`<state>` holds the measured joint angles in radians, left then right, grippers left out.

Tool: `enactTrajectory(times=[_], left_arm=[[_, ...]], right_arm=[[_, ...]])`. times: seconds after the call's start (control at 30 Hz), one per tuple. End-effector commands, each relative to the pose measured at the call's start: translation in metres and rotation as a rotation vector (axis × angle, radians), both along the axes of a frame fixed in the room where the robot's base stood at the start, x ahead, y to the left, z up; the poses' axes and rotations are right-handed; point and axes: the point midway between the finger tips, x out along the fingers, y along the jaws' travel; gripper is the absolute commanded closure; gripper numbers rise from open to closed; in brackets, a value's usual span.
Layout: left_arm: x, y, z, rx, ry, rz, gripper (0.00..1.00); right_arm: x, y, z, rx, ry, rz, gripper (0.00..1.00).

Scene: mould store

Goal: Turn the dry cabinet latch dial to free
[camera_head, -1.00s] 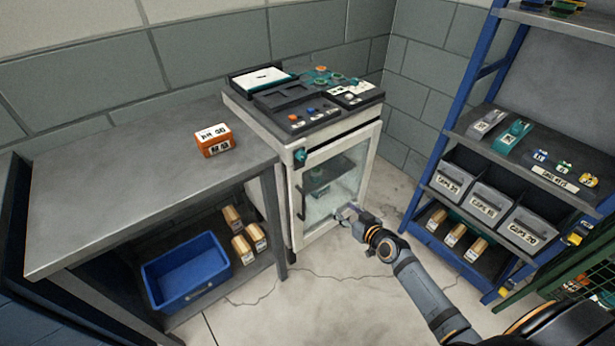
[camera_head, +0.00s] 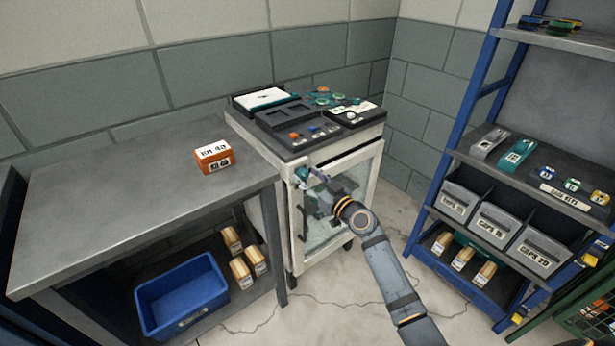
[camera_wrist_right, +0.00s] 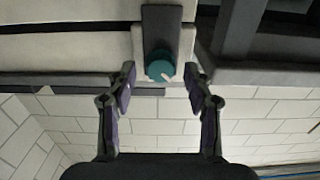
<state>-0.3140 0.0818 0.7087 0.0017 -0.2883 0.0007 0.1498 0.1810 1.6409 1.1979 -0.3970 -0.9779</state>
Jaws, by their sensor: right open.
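The dry cabinet (camera_head: 370,185) is a pale box with a glass door and a dark upright door handle (camera_head: 302,218). Its teal latch dial (camera_head: 301,173) sits at the upper left corner of the door front. In the right wrist view the round dial (camera_wrist_right: 160,66) is on a dark plate and has a small pale mark at its lower right. My right gripper (camera_head: 311,177) is at the dial. In the right wrist view its fingers (camera_wrist_right: 160,80) are open, one on each side of the dial, with gaps showing. My left gripper is not in view.
A dark tray with small parts (camera_head: 290,140) lies on the cabinet top. A grey bench (camera_head: 110,210) with an orange box (camera_head: 213,157) stands at left, a blue bin (camera_head: 182,295) below it. A blue-framed shelf rack (camera_head: 440,180) stands at right. Floor between is clear.

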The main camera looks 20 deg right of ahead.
Motion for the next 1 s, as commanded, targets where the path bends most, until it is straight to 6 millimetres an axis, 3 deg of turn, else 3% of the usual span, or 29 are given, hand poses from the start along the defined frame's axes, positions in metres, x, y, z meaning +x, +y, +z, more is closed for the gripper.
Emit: enactTrajectory(times=[0.37, 0.73, 1.0], left_arm=[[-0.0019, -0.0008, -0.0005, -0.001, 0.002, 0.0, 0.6], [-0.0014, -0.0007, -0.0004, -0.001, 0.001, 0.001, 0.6], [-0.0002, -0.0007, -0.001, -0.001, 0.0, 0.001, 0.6]], right_arm=[[0.0075, 0.0033, -0.0006, 0.001, 0.001, 0.001, 0.49], [0.0073, 0.0032, -0.0005, 0.001, 0.001, 0.001, 1.0], [0.0073, 0.0031, -0.0008, 0.022, 0.009, 0.001, 1.0]])
